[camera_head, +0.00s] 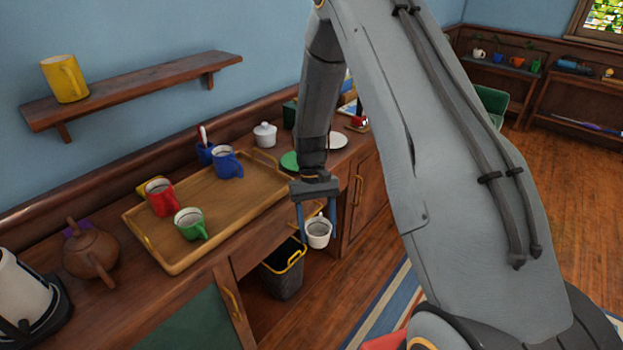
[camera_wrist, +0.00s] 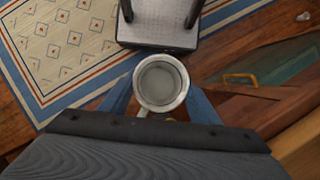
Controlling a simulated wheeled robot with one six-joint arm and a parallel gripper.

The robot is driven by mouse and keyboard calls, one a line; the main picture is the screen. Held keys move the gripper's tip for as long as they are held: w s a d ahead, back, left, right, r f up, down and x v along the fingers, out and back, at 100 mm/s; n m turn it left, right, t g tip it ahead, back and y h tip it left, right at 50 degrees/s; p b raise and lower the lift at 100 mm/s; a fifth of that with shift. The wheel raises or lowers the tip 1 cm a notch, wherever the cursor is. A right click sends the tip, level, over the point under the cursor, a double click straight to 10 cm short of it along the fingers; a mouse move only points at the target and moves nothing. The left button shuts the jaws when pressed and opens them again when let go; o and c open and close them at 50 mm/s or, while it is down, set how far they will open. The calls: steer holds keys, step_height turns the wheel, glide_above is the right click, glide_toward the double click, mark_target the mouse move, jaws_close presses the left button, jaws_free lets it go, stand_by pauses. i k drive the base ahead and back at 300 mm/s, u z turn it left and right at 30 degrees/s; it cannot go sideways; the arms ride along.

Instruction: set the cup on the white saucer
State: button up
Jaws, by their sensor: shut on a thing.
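My gripper (camera_head: 317,222) is shut on a white cup (camera_head: 318,236), holding it upright in the air in front of the counter, near the bin. In the wrist view the cup (camera_wrist: 160,83) sits between the blue fingers of my gripper (camera_wrist: 160,101), its open mouth facing the camera. The white saucer (camera_head: 338,141) lies on the counter beyond my arm, to the right of a green saucer (camera_head: 290,160). The white saucer looks empty. My forearm hides part of the counter between the two saucers.
A wooden tray (camera_head: 180,266) on the counter holds red, green and blue cups. A lidded white pot (camera_head: 265,135) stands behind the green saucer. A red item (camera_head: 357,123) is near the white saucer. A dark bin (camera_head: 281,280) stands below, on the floor.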

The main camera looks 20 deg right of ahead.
mark_target(332, 141)
steer(key=u, duration=0.05)
steer(key=k, duration=0.55)
steer(key=z, duration=0.85)
steer(key=i, duration=1.05)
steer(key=u, duration=0.1)
